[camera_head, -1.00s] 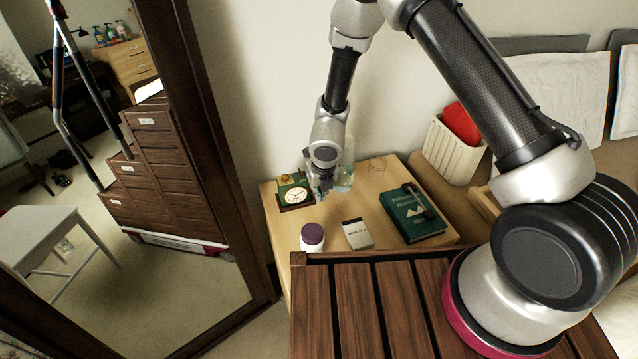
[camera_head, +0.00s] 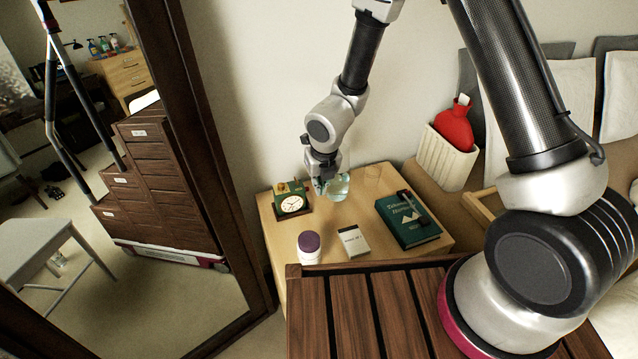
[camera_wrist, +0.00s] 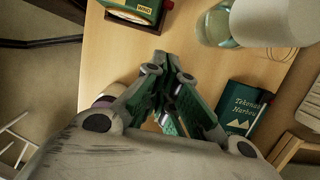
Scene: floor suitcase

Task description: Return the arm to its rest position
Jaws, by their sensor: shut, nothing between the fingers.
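My gripper (camera_head: 319,184) is shut and empty. It hangs from the raised arm above the back of the wooden nightstand (camera_head: 365,183), in front of a clear glass vessel (camera_head: 339,187) that it partly hides. In the wrist view my gripper's fingers (camera_wrist: 172,120) come together over the nightstand top. The green clock (camera_head: 291,203) is just left of the gripper in the head view. My upper arm passes across the right side of that view.
A white bottle with a purple lid (camera_head: 309,246), a small white box (camera_head: 354,241) and a green book (camera_head: 408,219) stand or lie on the nightstand. A cream bin (camera_head: 446,158) holds a red hot-water bottle (camera_head: 455,127). A tall framed mirror (camera_head: 180,130) stands left.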

